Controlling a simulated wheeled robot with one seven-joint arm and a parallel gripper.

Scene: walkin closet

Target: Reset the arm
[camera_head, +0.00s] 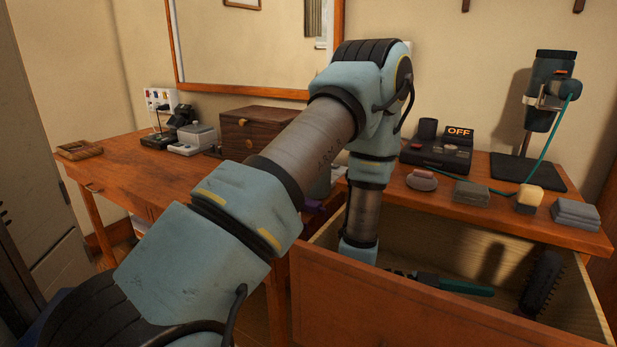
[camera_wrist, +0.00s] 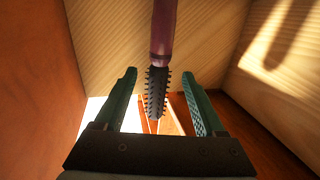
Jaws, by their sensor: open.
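My arm reaches down into the open wooden drawer (camera_head: 350,290) in the head view. My gripper is hidden there behind the drawer front. In the wrist view my gripper (camera_wrist: 159,72) is open, with its two green fingers apart. A brush with a purple handle and dark bristles (camera_wrist: 157,92) shows in the gap between the fingers; neither finger visibly closes on it. I cannot tell its depth relative to the fingertips.
A teal-handled item (camera_head: 455,285) and a dark bristled brush (camera_head: 541,284) lie in the drawer to the right of my arm. Above, the tabletop holds a black device (camera_head: 437,155), several small blocks and a stand with a dark teal tool (camera_head: 550,90). A wooden box (camera_head: 245,135) is at the left.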

